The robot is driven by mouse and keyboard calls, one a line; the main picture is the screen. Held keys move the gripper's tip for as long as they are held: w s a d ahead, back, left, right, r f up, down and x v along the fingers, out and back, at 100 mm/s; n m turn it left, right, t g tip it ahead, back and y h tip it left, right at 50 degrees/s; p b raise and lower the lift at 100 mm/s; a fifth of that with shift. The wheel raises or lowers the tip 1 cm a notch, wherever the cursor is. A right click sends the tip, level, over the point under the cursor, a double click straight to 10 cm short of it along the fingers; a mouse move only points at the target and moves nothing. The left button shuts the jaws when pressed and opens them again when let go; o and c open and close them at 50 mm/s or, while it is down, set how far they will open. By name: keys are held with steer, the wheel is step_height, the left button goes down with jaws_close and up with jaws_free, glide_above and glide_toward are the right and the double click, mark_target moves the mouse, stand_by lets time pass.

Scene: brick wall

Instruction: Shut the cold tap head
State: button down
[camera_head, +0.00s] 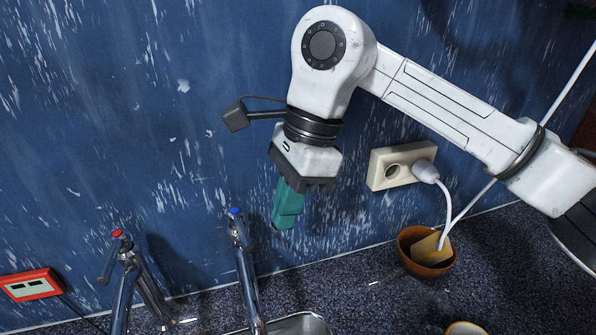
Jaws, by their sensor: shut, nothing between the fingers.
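The cold tap (248,274) is a chrome pillar with a long spout over the sink. Its tap head (236,215) has a blue cap at the top. A second chrome tap (125,280) with a red-capped head (117,237) stands to its left. My gripper (284,225) has green fingers pointing down, shut with nothing held. In the picture it is to the right of the blue-capped head and at about its height, with a gap between them. I cannot tell the depth between them.
A sink (305,322) shows at the bottom edge. A wall socket (390,168) with a white plug (426,172) and cable is to the right. A brown bowl (411,240) holding a sponge (431,247) stands on the dark counter (345,270). A red-framed box (31,284) is at the left.

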mark_target(248, 239)
steer(key=shift+s+a+f, duration=0.1)
steer(key=shift+s+a, duration=0.25)
steer(key=shift+a, duration=0.45)
steer(key=shift+s+a+f, duration=0.1)
steer(key=shift+s+a, duration=0.2)
steer(key=shift+a, duration=0.45)
steer(key=shift+s+a, duration=0.4)
steer(key=shift+a, duration=0.25)
steer(key=shift+f, duration=0.1)
